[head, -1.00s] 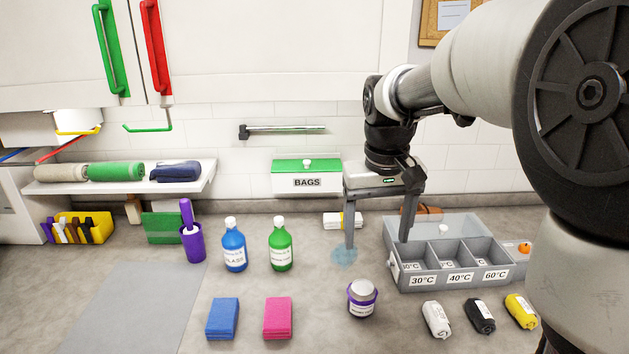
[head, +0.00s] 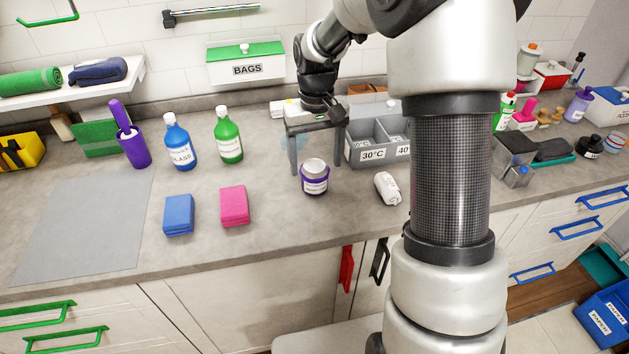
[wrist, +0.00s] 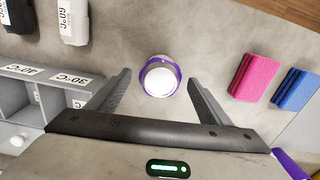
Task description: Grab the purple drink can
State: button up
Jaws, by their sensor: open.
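A short round container with a white lid and a purple band with a white label (head: 314,177) stands upright on the grey counter. It is the closest match to a purple drink can, though it looks more like a jar. In the wrist view, its lid (wrist: 159,82) shows between and just beyond my fingertips. My gripper (head: 315,158) is open and empty, its fingers pointing down just behind the container in the head view. My gripper also shows in the wrist view (wrist: 162,80), its fingers spread. I cannot tell whether a finger touches the container.
A grey sorting box (head: 372,150) stands right of my gripper, with a white roll (head: 387,188) in front. Pink (head: 234,206) and blue (head: 178,215) cloth stacks, blue (head: 180,143) and green (head: 228,137) bottles and a purple brush holder (head: 133,147) are left. Bare counter surrounds the container.

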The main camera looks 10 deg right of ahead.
aim_at(315, 176)
jog(key=shift+a+f, duration=0.1)
jog(key=shift+f, duration=2.7)
jog(key=c, duration=1.1)
